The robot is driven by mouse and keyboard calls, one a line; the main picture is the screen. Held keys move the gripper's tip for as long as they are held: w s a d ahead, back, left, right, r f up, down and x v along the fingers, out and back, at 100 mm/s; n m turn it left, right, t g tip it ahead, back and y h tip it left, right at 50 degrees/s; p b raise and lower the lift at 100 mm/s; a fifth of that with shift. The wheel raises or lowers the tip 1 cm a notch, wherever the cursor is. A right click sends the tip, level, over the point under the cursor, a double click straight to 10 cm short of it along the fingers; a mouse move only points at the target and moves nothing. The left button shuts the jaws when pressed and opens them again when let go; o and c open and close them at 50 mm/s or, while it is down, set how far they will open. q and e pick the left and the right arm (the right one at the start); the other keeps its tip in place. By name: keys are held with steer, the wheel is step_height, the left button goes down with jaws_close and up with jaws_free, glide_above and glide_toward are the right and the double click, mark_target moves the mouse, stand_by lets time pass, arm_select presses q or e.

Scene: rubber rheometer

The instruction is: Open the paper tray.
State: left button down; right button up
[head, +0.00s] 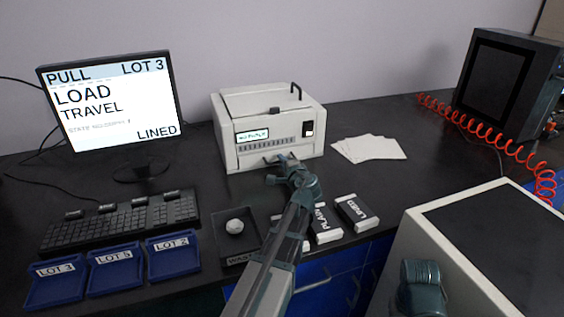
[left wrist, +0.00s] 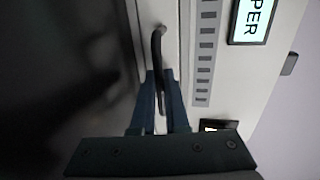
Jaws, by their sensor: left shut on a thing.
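The white printer-like machine (head: 268,125) stands against the wall in the head view, with a small lit display and a slotted strip on its front. The dark handle low on its front shows in the left wrist view (left wrist: 157,48) as a curved bar. My left gripper (head: 281,160) is at this handle. In the left wrist view its two blue fingers (left wrist: 160,85) lie on either side of the bar and are shut on it. The paper tray's front appears flush with the machine; my gripper hides part of it.
White sheets (head: 369,148) lie right of the machine. Boxes labelled PLAIN (head: 325,223) and LINED (head: 354,212) and a waste tray (head: 230,259) lie in front. A monitor (head: 112,105), keyboard (head: 122,222) and blue lot trays (head: 115,268) are left. A large pale cabinet (head: 425,235) stands at right.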

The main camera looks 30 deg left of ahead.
arm_select(q)
steer(key=v, duration=0.2)
steer(key=f+v, duration=0.1)
steer(key=v, duration=0.2)
steer(key=c, duration=0.9)
jaws_free()
steer(key=shift+w, duration=0.1)
steer(key=p+v, duration=0.2)
steer(key=v, duration=1)
